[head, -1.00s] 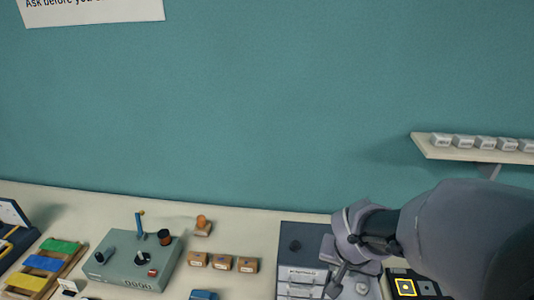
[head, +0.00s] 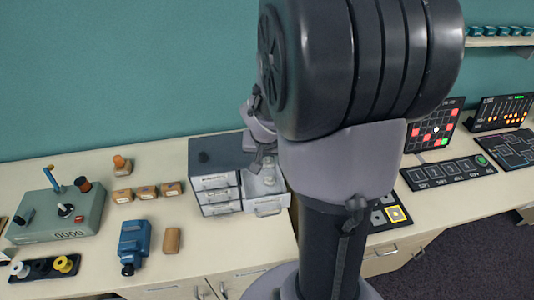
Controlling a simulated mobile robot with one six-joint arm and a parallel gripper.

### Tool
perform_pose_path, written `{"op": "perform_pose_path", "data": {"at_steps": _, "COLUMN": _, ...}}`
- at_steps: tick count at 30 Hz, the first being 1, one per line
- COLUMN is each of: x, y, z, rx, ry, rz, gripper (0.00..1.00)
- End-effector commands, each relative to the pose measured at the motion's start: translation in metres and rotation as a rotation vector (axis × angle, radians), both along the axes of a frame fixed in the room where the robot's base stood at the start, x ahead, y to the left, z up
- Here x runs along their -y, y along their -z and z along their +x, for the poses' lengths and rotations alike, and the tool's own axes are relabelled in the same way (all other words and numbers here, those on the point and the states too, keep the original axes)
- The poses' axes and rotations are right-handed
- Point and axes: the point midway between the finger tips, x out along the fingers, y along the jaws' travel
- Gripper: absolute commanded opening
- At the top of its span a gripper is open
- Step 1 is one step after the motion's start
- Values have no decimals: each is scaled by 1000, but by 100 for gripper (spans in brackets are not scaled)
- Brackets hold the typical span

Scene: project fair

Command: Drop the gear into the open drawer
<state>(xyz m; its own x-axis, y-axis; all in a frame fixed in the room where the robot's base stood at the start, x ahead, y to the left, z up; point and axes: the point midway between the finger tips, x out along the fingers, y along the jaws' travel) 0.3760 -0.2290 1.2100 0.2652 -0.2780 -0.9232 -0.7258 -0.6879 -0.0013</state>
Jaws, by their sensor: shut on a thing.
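The drawer cabinet (head: 217,158) stands on the bench against the wall. Its open drawer (head: 268,208) sticks out at the right of the cabinet front, past the closed drawers. My gripper (head: 266,162) is over the back of the open drawer, partly hidden by my own arm. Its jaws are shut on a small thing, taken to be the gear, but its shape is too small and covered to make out. A pale spot shows just under the jaws, and I cannot tell whether it is the gear or something in the drawer.
A grey-green control box (head: 57,215) stands at the left, with several small wooden blocks (head: 147,192) beside the cabinet. A blue device (head: 133,243) and a tan block (head: 172,240) lie in front. Dark panels (head: 447,172) lie at the right. My arm blocks the middle.

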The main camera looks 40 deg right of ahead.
Motion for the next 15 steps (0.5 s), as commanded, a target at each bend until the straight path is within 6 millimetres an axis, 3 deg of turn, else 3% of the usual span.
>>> {"op": "perform_pose_path", "data": {"at_steps": 4, "x": 0, "y": -2, "z": 0, "rx": 1, "ry": 0, "rz": -1, "gripper": 0}}
{"op": "perform_pose_path", "data": {"at_steps": 5, "x": 0, "y": -2, "z": 0, "rx": 1, "ry": 0, "rz": -1, "gripper": 37}}
{"op": "perform_pose_path", "data": {"at_steps": 8, "x": 0, "y": -2, "z": 0, "rx": 1, "ry": 0, "rz": -1, "gripper": 56}}
{"op": "perform_pose_path", "data": {"at_steps": 15, "x": 0, "y": -2, "z": 0, "rx": 1, "ry": 0, "rz": -1, "gripper": 56}}
